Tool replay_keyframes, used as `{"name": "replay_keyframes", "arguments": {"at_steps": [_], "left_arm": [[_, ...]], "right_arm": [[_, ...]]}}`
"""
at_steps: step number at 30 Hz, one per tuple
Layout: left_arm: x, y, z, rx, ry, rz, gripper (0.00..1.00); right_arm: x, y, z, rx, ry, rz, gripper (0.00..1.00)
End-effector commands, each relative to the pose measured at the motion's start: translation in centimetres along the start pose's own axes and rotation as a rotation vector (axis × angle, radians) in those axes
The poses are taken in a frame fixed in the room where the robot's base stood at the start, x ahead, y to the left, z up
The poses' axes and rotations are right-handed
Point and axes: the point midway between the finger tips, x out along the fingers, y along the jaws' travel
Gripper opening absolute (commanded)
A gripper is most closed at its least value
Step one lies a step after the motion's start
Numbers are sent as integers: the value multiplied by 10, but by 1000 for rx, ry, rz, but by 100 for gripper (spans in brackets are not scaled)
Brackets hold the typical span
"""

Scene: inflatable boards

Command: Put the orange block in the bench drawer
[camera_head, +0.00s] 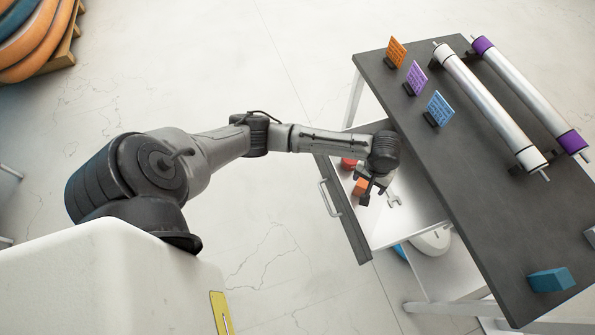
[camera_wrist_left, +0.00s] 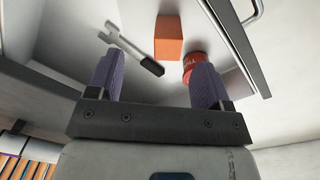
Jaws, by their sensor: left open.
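The orange block (camera_head: 360,187) lies inside the open bench drawer (camera_head: 405,222). In the left wrist view the orange block (camera_wrist_left: 169,38) sits on the white drawer floor between a wrench and a red can. My left gripper (camera_head: 370,196) is over the drawer, close to the block. In the left wrist view its two purple-grey fingers (camera_wrist_left: 158,75) are wide apart with nothing between them, and the block shows beyond the fingertips. The gripper partly hides the block in the head view. My right gripper is not in view.
In the drawer are a red can (camera_head: 348,163) and a wrench (camera_head: 394,199). The dark bench top (camera_head: 455,180) holds two rollers, several small coloured panels and a blue block (camera_head: 551,280). The drawer's front panel and handle (camera_head: 329,198) stand out over clear floor.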

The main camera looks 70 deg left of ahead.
Motion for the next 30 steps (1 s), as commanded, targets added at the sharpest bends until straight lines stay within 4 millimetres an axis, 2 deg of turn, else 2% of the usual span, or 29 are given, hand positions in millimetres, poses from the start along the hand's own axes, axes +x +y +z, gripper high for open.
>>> {"name": "replay_keyframes", "arguments": {"at_steps": [1,6,9,12,16,21,25,30], "left_arm": [[13,7,28,80,-11,27,73],[33,17,109,359,30,133,73],[34,13,147,477,76,179,73],[31,0,181,569,129,204,73],[22,-27,212,651,199,187,73],[8,-63,236,712,257,122,73],[0,-82,245,738,277,77,73],[-4,-92,250,753,286,48,73]], "right_arm": [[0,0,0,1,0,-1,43],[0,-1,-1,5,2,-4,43],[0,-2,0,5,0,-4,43],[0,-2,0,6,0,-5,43],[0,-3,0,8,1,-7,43],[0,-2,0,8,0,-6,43],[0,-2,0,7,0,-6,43],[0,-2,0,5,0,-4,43]]}}
